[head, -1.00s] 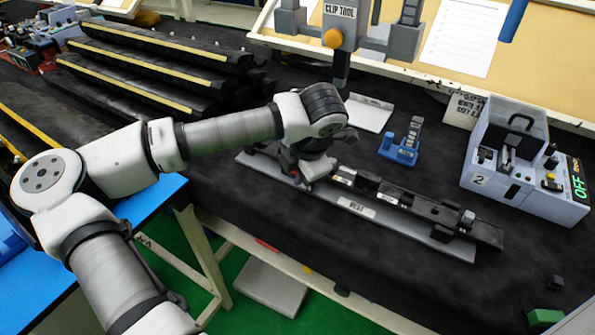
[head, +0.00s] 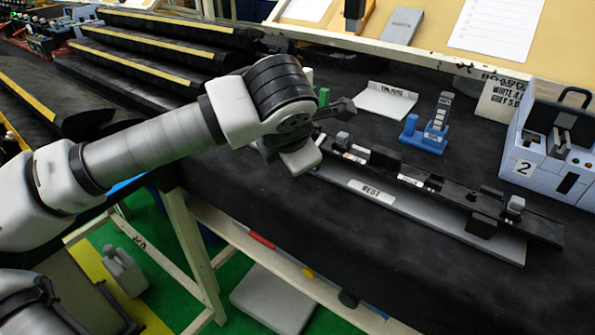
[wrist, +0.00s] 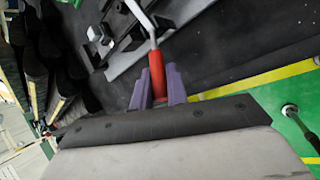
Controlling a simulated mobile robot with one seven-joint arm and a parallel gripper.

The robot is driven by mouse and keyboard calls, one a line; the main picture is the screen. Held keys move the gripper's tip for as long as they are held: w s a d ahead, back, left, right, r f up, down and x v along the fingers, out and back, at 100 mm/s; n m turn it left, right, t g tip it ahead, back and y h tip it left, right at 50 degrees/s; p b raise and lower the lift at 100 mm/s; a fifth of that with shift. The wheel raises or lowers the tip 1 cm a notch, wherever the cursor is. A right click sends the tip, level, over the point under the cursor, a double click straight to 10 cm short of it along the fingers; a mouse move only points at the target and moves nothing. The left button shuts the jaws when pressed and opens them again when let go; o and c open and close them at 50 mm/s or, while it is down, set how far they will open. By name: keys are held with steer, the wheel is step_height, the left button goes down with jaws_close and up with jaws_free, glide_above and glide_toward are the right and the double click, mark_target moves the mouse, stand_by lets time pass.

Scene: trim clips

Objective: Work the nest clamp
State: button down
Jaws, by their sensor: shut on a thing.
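The nest (head: 400,207) is a long grey plate labelled "NEST" on the dark bench, with a long black trim strip (head: 420,182) lying along it. Small dark blocks and grey knobs sit along the strip. In the wrist view, the clamp's red handle (wrist: 159,68) is between the purple fingers of my gripper (wrist: 158,90), which is shut on it. A pale lever bar (wrist: 142,18) runs up from the handle, beside part of the nest. In the head view my gripper is at the nest's left end; my wrist hides the handle and the fingertips.
A blue stand (head: 426,138) and a white plate (head: 386,101) are behind the nest. A blue-grey tester box (head: 530,165) marked "2" stands at right. Stacked dark racks (head: 160,60) fill the back left. The bench's front edge runs close before the nest.

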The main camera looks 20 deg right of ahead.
mark_target(290, 193)
steer(key=shift+s+a+f+t+h+b, duration=0.15)
steer(key=shift+f+t+h+b, duration=0.45)
steer(key=shift+b, duration=1.6)
steer(key=shift+s+a+f+t+h+b, duration=0.1)
steer(key=shift+f+t+h+b, duration=0.2)
steer(key=shift+f+b, duration=1.25)
steer(key=t+h+b, duration=0.1)
steer(key=b, duration=0.8)
steer(key=shift+f+n+h, duration=0.15)
steer(key=shift+n+h, duration=0.15)
steer(key=shift+n, duration=0.1)
steer(key=t+h+b, duration=0.1)
steer(key=b, duration=0.3)
steer(key=shift+f+b, duration=0.35)
steer(key=t+b, duration=0.1)
steer(key=b, duration=0.2)
steer(key=shift+f+n+h, duration=0.15)
steer(key=shift+n+h, duration=0.15)
steer(key=shift+h, duration=0.1)
steer(key=shift+t+b, duration=0.3)
steer(key=shift+b, duration=0.35)
steer(key=c, duration=1.4)
jaws_free()
steer(key=p+v, duration=0.2)
steer(key=v, duration=1.1)
steer(key=shift+s+a, duration=0.3)
